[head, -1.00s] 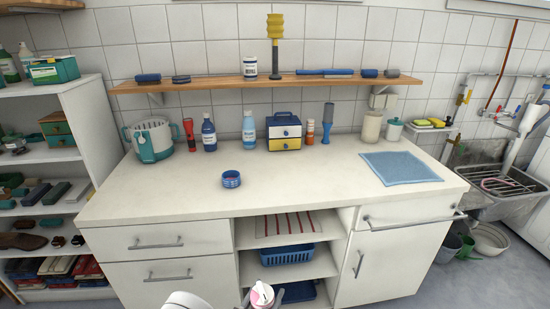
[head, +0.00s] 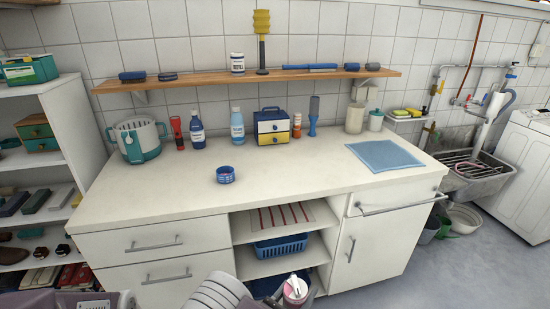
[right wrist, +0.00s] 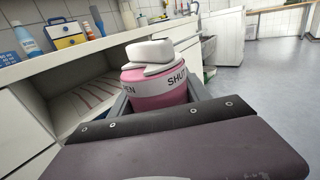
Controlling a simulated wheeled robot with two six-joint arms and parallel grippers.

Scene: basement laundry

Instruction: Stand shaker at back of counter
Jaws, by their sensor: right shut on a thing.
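The shaker (head: 295,287) is pink with a white cap, low at the bottom of the head view, in front of the counter's open shelves. In the right wrist view the shaker (right wrist: 160,88) stands roughly upright, with "SHUT" on its pale band. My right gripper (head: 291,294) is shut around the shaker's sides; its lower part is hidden. The white counter (head: 290,185) lies beyond and above it. My left gripper cannot be made out.
Along the counter's back stand a teal-white bucket (head: 139,141), blue bottles (head: 237,124), a small drawer box (head: 271,128) and a beige canister (head: 355,118). A blue tin (head: 225,174) and blue cloth (head: 384,155) lie further forward. A wooden shelf (head: 200,82) hangs above. Bare counter separates the bottles.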

